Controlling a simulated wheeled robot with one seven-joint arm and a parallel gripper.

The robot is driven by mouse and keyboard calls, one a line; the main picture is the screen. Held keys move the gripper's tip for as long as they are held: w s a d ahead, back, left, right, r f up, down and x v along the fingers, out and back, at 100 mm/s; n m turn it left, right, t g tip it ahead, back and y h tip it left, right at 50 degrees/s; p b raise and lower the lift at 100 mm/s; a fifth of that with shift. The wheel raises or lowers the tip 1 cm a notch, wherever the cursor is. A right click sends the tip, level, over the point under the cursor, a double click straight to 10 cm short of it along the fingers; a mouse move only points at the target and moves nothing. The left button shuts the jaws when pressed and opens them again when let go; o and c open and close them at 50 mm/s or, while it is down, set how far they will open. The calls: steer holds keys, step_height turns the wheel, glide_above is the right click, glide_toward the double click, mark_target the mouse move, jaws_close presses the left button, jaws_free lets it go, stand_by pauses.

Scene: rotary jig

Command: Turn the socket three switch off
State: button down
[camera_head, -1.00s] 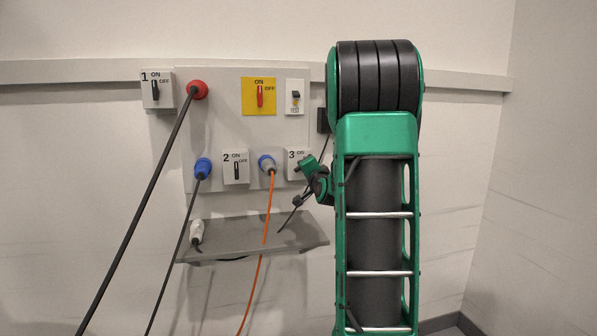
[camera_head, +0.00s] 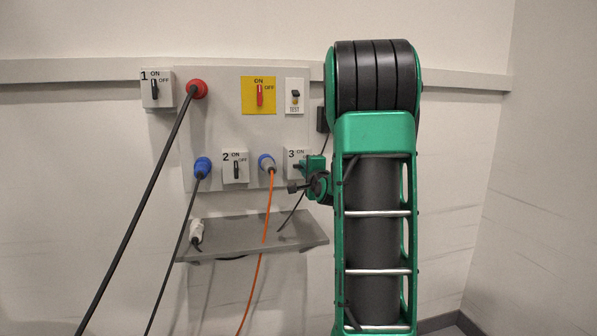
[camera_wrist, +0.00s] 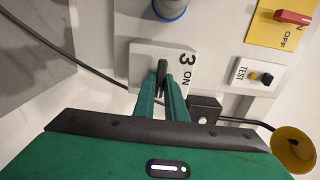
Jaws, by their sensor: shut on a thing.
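The socket three switch (camera_head: 291,163) is a white box marked 3 and ON, at the lower right of the wall panel. In the wrist view its plate (camera_wrist: 146,60) and black handle (camera_wrist: 161,72) show. The handle's long side runs up and down in that picture, across from the ON mark rather than toward it. My gripper (camera_wrist: 163,88) is shut on the handle, with a green finger on each side. The OFF mark is hidden. In the head view my green gripper (camera_head: 303,167) reaches the box from the right.
Switch two (camera_head: 235,167), switch one (camera_head: 157,89), the red main switch (camera_head: 259,95) and a TEST unit (camera_head: 295,96) are nearby. A grey shelf (camera_head: 255,239) juts out below.

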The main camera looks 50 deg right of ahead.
steer(key=shift+w+a, duration=0.2)
steer(key=shift+a, duration=0.05)
steer(key=c, duration=1.8)
jaws_free()
steer(key=shift+d, duration=0.1)
steer(key=shift+s, duration=0.1)
steer(key=v, duration=1)
steer(key=shift+s, duration=0.25)
steer(key=shift+a+f, duration=0.1)
steer(key=shift+a, duration=0.15)
